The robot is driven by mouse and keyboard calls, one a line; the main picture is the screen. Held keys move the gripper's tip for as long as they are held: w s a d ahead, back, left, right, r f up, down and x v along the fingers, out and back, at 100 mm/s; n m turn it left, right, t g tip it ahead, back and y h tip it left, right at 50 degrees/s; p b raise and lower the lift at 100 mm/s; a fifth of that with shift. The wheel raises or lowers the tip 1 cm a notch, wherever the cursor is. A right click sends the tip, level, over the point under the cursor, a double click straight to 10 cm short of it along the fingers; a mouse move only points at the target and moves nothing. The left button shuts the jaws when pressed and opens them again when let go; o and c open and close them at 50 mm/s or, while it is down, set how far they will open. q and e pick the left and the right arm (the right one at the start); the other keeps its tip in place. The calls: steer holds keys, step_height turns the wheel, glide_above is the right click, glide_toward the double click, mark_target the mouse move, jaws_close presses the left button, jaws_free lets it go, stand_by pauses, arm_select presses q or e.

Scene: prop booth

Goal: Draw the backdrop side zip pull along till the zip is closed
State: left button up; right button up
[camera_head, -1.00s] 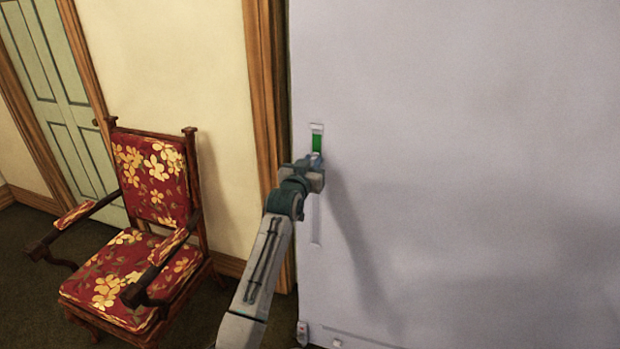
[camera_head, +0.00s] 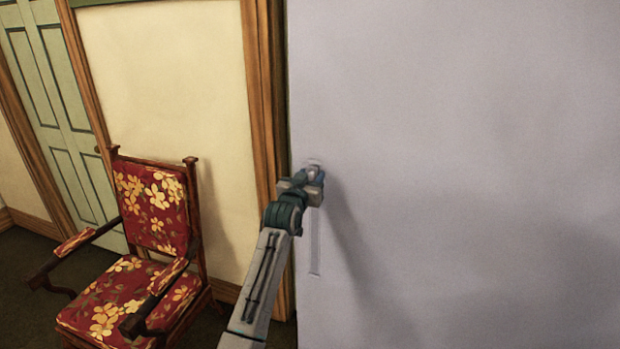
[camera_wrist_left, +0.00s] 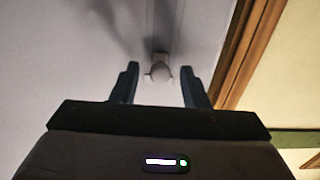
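The pale backdrop panel (camera_head: 460,120) fills the right of the head view, with a narrow upright zip track (camera_head: 315,250) near its left edge. My left gripper (camera_head: 315,175) is at the upper end of this track and hides most of it there. In the left wrist view a small pale rounded zip pull (camera_wrist_left: 160,72) sits between the two dark fingertips. The fingers are spread, with a gap on each side of the pull, so they look open around it without gripping it. No green strip shows above the gripper. My right gripper is out of view.
A red floral armchair (camera_head: 150,205) stands on the left by the cream wall (camera_head: 165,80). A wooden post (camera_head: 262,100) runs just left of the panel edge. A green door (camera_head: 45,80) is at the far left. The panel right of the track is clear.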

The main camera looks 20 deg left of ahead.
arm_select(q)
steer(key=shift+s+f+b, duration=0.15)
steer(key=shift+s+b, duration=0.2)
steer(key=shift+s, duration=0.25)
steer(key=s+b, duration=0.3)
steer(key=s, duration=0.6)
steer(key=shift+s+a, duration=0.2)
steer(key=shift+s, duration=0.1)
